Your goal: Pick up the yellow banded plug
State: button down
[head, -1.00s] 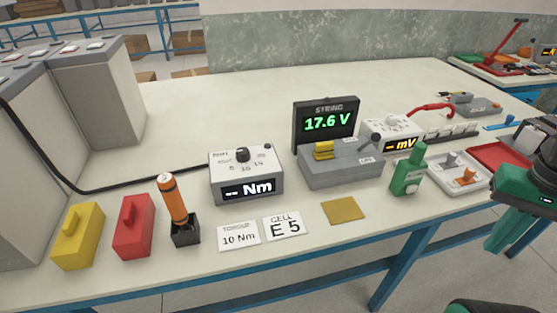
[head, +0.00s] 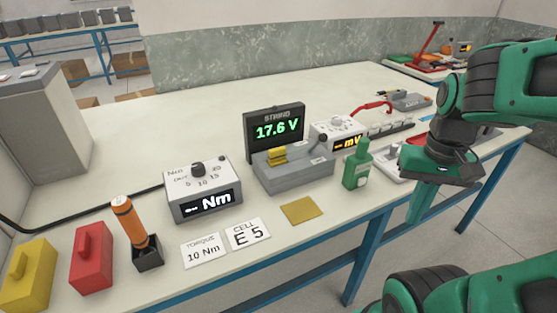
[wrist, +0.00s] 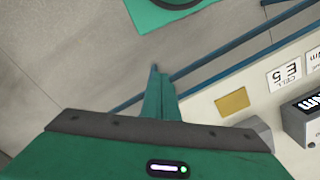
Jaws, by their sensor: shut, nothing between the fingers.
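A yellow piece (head: 277,154) sits on top of the grey block fixture (head: 293,175) in front of the voltage display. I cannot make out a band on it, so I cannot tell if it is the yellow banded plug. A white tray (head: 384,171) with small plugs stands further right and is partly hidden behind my gripper. My gripper (head: 416,218) is shut and empty, fingers pointing down, right of the green bottle and over the bench's front edge. In the wrist view its fingers (wrist: 158,85) are together above the floor, with a flat yellow pad (wrist: 232,102) to their right.
The torque meter (head: 203,188), orange-handled driver (head: 130,222), red block (head: 92,258) and yellow block (head: 28,275) line the front left. A millivolt meter (head: 338,133) stands behind. The bench's back middle is clear.

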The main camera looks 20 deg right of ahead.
aim_at(276, 157)
jog(key=k, duration=1.2)
jog(key=z, duration=0.3)
jog(key=i, duration=0.75)
jog(key=z, duration=0.5)
